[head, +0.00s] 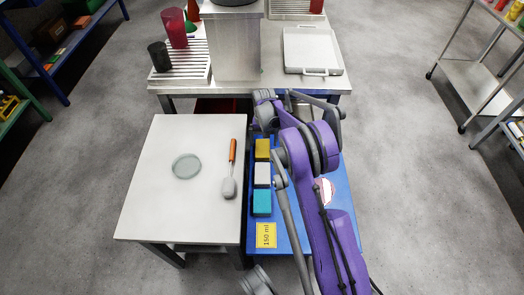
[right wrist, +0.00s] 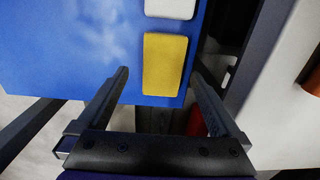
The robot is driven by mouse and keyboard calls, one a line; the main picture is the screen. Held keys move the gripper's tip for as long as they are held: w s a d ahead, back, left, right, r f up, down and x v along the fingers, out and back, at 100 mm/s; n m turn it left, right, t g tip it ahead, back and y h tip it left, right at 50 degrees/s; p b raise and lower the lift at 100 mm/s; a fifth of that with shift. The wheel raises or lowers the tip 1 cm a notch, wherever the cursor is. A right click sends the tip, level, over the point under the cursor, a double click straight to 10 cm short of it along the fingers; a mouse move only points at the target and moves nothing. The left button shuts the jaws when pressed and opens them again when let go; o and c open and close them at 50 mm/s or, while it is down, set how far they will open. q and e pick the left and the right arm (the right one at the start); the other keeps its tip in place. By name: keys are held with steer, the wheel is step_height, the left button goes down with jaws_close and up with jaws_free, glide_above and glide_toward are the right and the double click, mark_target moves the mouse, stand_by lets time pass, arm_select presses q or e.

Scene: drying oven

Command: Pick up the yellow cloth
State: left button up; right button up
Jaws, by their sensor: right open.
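The yellow cloth (head: 262,149) is a small flat folded block near the far left edge of the blue-topped table (head: 290,236). It also shows in the right wrist view (right wrist: 165,64), lying flat near the edge of the blue surface. My right gripper (right wrist: 160,76) is open and empty, its two fingers on either side of the cloth's near end in that picture. I cannot tell its exact height above the cloth. In the head view my purple right arm reaches over the blue table, and its wrist is just beyond the cloth. My left gripper is not in view.
A white cloth (head: 262,173) and a teal cloth (head: 262,201) lie in a row with the yellow one. A yellow 150 ml label (head: 266,235) is nearer. A metal bench stands behind.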

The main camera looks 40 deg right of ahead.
mark_target(263, 149)
steer(key=f, duration=0.2)
steer(key=f+b, duration=0.1)
steer(key=f, duration=0.2)
steer(key=shift+w+a+f+b, duration=0.2)
steer(key=shift+b, duration=0.1)
steer(key=c, duration=1.2)
